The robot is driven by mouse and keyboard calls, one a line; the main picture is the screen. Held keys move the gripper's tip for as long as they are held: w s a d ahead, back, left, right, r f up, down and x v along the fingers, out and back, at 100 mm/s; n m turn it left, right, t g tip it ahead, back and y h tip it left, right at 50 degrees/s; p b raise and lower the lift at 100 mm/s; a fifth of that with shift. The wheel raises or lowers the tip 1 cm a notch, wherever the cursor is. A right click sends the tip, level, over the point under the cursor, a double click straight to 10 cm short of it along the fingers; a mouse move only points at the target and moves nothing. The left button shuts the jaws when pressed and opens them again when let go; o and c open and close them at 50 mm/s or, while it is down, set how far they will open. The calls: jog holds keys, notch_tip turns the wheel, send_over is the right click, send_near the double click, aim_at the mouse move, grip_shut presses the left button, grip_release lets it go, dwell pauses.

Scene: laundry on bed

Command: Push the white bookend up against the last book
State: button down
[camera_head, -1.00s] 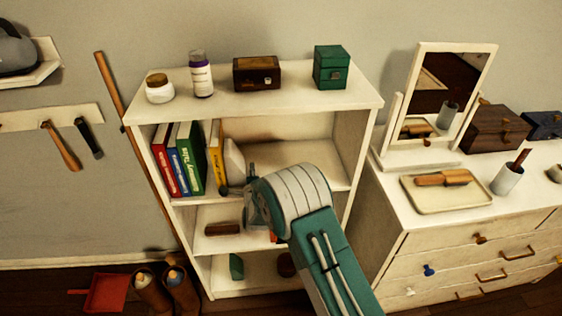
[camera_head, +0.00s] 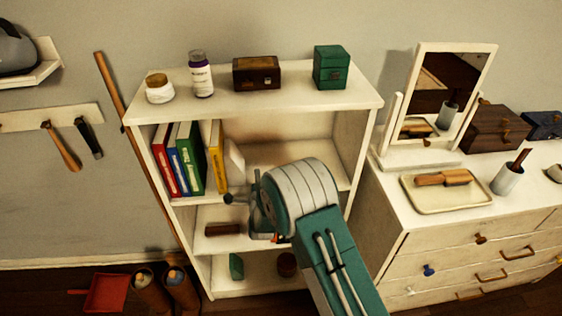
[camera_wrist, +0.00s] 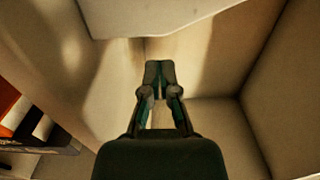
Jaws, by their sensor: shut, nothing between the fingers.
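The white bookend (camera_head: 235,162) stands on the upper inner shelf of the white bookcase, just right of the yellow book (camera_head: 216,156), the last in the row. I cannot tell whether they touch. My gripper (camera_head: 230,198) is at the front of that shelf, below and in front of the bookend in the head view, apparently apart from it. In the wrist view my gripper (camera_wrist: 158,75) is shut and empty. A pale panel shows beyond it at the top; I cannot tell whether it is the bookend.
Red, blue and green books (camera_head: 189,157) stand left of the yellow one. The shelf to the right of the bookend is bare. A jar (camera_head: 160,90), bottle (camera_head: 201,75), brown box (camera_head: 257,73) and green box (camera_head: 331,68) stand on top. A dresser (camera_head: 420,245) is at right.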

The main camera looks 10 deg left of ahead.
jog(key=v, duration=1.1)
dwell(0.3)
jog(key=shift+r, duration=0.1)
jog(key=w+d+r+n+g+h, duration=0.1)
jog(key=w+d+r+n+g, duration=0.2)
jog(key=d+r, duration=0.55)
jog(key=s+d+r+n+g, duration=0.2)
jog(key=d+r, duration=0.1)
jog(key=r, duration=0.2)
jog(key=s+d+r+n+g, duration=0.1)
jog(key=s+d+r+n, duration=0.2)
jog(key=d+r, duration=0.15)
jog(key=s+d+r+n+g+h, duration=0.1)
jog(key=s+d+r+n+g, duration=0.1)
jog(key=s+d, duration=0.3)
jog(key=s+d+r+n+g+h, duration=0.1)
jog(key=s+d, duration=0.3)
jog(key=s, duration=0.7)
jog(key=s+d+r+n+g+h, duration=0.2)
jog(key=s+d, duration=0.3)
jog(key=s, duration=0.3)
jog(key=shift+d+r+n+g, duration=0.4)
jog(key=shift+r+n, duration=0.15)
jog(key=shift+n, duration=0.35)
